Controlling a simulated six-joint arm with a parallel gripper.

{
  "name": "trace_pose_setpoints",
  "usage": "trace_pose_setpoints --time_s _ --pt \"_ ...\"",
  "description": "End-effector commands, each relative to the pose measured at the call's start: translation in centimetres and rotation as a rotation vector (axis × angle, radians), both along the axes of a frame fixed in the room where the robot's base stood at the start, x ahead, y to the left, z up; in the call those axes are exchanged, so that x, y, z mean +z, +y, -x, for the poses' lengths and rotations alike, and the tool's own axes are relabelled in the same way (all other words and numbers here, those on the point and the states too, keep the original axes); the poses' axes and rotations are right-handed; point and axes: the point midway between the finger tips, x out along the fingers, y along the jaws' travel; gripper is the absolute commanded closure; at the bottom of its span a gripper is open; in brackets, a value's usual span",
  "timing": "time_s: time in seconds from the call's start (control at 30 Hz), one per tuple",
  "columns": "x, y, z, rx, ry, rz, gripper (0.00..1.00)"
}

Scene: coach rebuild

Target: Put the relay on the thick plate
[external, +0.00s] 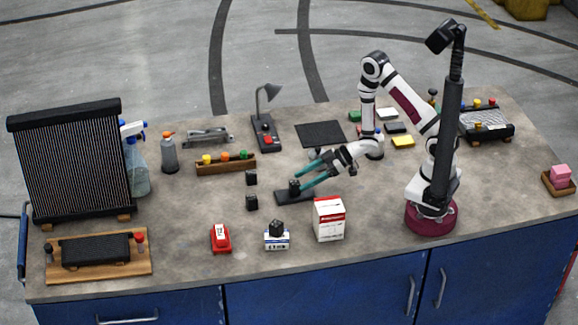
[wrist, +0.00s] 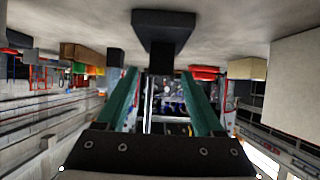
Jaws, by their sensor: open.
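A small black block, which looks like the relay (external: 294,185), stands on a dark thick plate (external: 285,197) near the middle of the bench. In the wrist view, which looks upside down, the block (wrist: 161,60) stands on the plate (wrist: 165,20), beyond and between the fingertips. My gripper (external: 303,178) has teal fingers spread apart close to the block. In the wrist view my gripper (wrist: 161,73) is open, with nothing held between its fingers. Whether a finger touches the block cannot be told.
Two similar black cubes (external: 251,177) (external: 252,202) stand left of the plate. Another cube (external: 277,226) sits on a blue-white box (external: 277,241). A red-white carton (external: 328,220) stands in front of the plate. A black mat (external: 320,133) lies behind. A wooden tray (external: 226,167) stands back left.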

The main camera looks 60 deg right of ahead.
Motion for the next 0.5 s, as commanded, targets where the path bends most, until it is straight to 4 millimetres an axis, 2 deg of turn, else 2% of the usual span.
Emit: trace_pose_setpoints --time_s 0.1,0.3,0.4,0.5 --pt "1.6 -2.2 1.9 -0.007 -0.001 -0.001 0.31" --pt "3.9 -5.1 4.9 -0.004 -0.002 -0.001 0.31" --pt "4.4 -5.9 5.6 -0.001 0.0 0.0 0.31" --pt "4.5 -7.4 5.2 -0.051 0.036 0.072 0.31"
